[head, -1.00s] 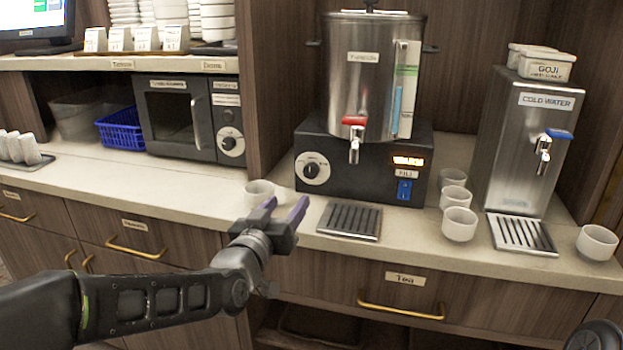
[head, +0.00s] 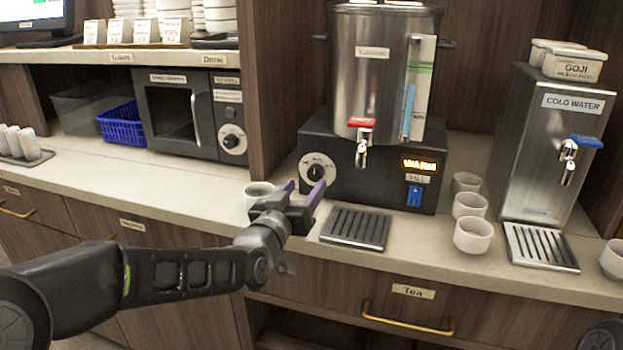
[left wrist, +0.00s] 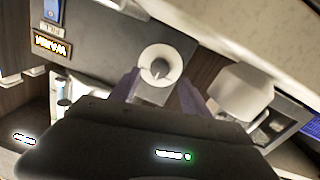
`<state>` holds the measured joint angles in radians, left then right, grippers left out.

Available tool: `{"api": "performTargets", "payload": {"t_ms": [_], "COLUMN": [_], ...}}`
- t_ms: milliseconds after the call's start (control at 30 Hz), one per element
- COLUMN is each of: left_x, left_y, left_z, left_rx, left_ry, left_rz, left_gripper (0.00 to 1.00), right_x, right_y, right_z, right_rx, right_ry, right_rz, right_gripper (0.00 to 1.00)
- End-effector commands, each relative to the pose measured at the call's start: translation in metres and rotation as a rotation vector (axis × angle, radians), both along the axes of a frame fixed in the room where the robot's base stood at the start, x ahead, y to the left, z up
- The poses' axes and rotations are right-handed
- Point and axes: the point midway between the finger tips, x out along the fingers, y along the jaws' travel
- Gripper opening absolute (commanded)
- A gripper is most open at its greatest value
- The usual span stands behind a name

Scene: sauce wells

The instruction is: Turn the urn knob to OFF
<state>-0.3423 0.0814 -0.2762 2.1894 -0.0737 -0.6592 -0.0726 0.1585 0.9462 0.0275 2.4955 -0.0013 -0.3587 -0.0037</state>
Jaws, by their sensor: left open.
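The urn knob (head: 317,172) is a dark knob on a white round dial, at the left of the black base under the steel urn (head: 377,80). Its marks are too small to read. In the left wrist view the dial (left wrist: 157,66) shows ahead, between the fingers. My left gripper (head: 302,188) is open and empty, its two purple fingers pointing at the knob from in front and slightly below. In the head view the fingertips overlap the lower edge of the base; I cannot tell the exact gap. My right gripper is not in view.
A white cup (head: 258,192) stands close beside the left gripper; it also shows in the left wrist view (left wrist: 244,92). A drip tray (head: 356,228), several cups and the cold water dispenser (head: 560,150) are to the right. An amber display (head: 420,165) glows on the base.

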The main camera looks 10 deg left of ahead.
Motion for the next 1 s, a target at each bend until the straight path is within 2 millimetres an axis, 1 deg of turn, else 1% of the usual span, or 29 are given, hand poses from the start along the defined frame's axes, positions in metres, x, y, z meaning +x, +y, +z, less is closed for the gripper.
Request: {"api": "performTargets", "payload": {"t_ms": [33,100,200,300,433,667,1000], "left_x": [0.009,0.02,0.034,0.044,0.049,0.049,0.049], "left_y": [-0.002,-0.003,-0.005,-0.006,-0.006,-0.006,-0.006], "left_z": [-0.001,-0.001,0.0,0.0,0.0,0.0,0.0], "left_rx": [0.002,0.001,0.002,0.001,0.001,0.0,0.0], "left_ry": [0.002,0.003,0.001,0.001,0.0,0.0,0.0], "left_rz": [0.0,-0.002,-0.001,-0.001,-0.001,-0.001,-0.001], "left_gripper": [0.55,0.55,0.55,0.55,0.55,0.54,0.26], "right_x": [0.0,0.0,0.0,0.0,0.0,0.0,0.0], "right_y": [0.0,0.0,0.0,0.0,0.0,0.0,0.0], "right_z": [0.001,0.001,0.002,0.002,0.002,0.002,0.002], "right_rx": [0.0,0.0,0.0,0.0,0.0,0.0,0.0], "right_ry": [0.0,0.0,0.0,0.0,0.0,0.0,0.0], "right_rz": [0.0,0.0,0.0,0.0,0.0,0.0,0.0], "right_gripper": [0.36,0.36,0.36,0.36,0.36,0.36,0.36]}}
